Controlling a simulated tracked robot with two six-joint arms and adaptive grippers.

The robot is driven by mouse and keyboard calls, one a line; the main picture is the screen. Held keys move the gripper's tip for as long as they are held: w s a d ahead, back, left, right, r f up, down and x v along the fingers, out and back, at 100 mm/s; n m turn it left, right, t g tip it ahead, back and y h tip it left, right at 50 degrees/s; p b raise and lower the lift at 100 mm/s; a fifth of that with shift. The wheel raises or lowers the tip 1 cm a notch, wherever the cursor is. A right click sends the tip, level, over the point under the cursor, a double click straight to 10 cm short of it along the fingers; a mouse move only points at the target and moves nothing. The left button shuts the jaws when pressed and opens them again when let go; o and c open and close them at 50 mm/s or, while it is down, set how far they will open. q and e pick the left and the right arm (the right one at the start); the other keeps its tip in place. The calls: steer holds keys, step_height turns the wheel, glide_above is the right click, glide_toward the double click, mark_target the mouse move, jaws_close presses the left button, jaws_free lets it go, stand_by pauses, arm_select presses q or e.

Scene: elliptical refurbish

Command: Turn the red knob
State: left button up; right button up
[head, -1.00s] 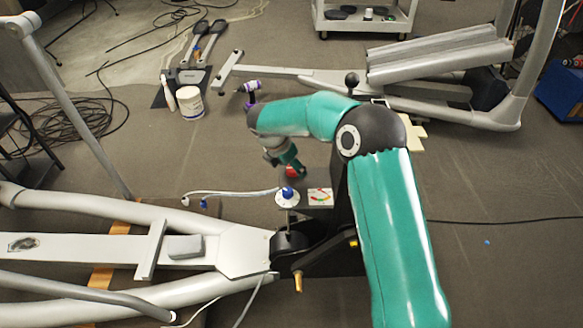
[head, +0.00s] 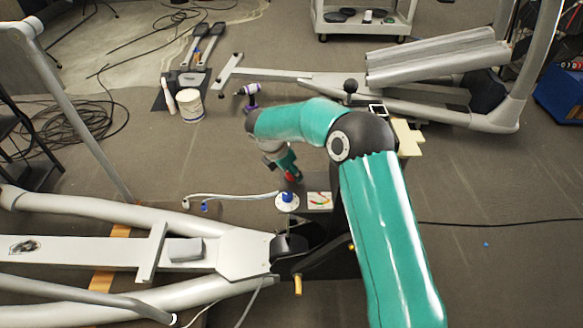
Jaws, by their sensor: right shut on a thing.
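The red knob (head: 290,177) is a small red spot at the tip of my right gripper (head: 289,173). The gripper is shut on it, and its fingers and wrist hide most of it. Just below is a small panel with a coloured gauge (head: 319,200), and beside it a round white disc with a blue knob (head: 287,198). My teal right arm comes in from the lower right and bends over the panel. My left gripper is not in view.
A grey elliptical frame (head: 205,255) fills the lower left. A second machine (head: 440,60) lies at the upper right. A white tub (head: 190,105), pedals and a cable coil (head: 80,130) are on the floor. Carpet at the right is mostly clear.

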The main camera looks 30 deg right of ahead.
steer(key=shift+m, duration=0.7)
steer(key=o, duration=1.1)
steer(key=shift+o, duration=0.2)
steer(key=shift+r, duration=0.1)
steer(key=v, duration=1.1)
steer(key=shift+w+a+r, duration=0.15)
steer(key=shift+w+r, duration=0.15)
steer(key=shift+r, duration=0.05)
